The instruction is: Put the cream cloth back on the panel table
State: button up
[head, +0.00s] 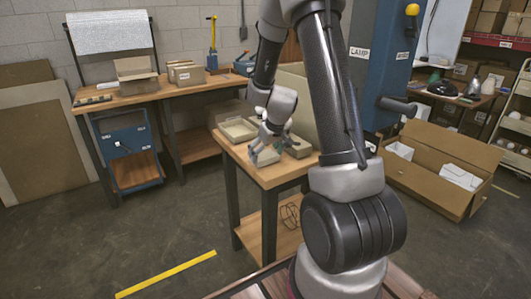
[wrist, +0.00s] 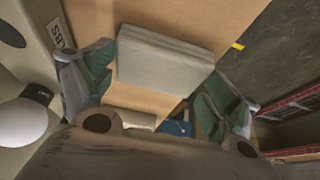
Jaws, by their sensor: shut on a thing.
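My gripper (head: 269,138) points down over the front left part of the small wooden table (head: 270,178) in the head view. The cream cloth (wrist: 165,60) is a folded, greyish-cream pad between the green-padded fingers in the wrist view. The fingers of my gripper (wrist: 155,88) are shut on it.
Pale trays (head: 237,130) stand behind the gripper on the same table. A white bulb (wrist: 22,122) lies close at the left in the wrist view. A blue panel (head: 383,75) rises behind at right. An open cardboard box (head: 430,180) stands on the floor.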

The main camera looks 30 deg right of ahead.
jog(key=shift+f, duration=0.15)
jog(key=o, duration=0.7)
jog(key=s+a+v, duration=0.1)
jog(key=a+v, duration=0.1)
jog(key=v, duration=0.7)
jog(key=s+a+f+v, duration=0.1)
jog(key=v, duration=0.9)
jog(key=s+a+r, duration=0.2)
jog(key=s+r, duration=0.1)
jog(key=s, duration=0.7)
jog(key=s+a+r, duration=0.2)
jog(key=s+r, duration=0.2)
jog(key=s, duration=0.6)
jog(key=shift+s+a+r, duration=0.15)
jog(key=shift+s+a, duration=0.1)
jog(key=shift+s, duration=0.1)
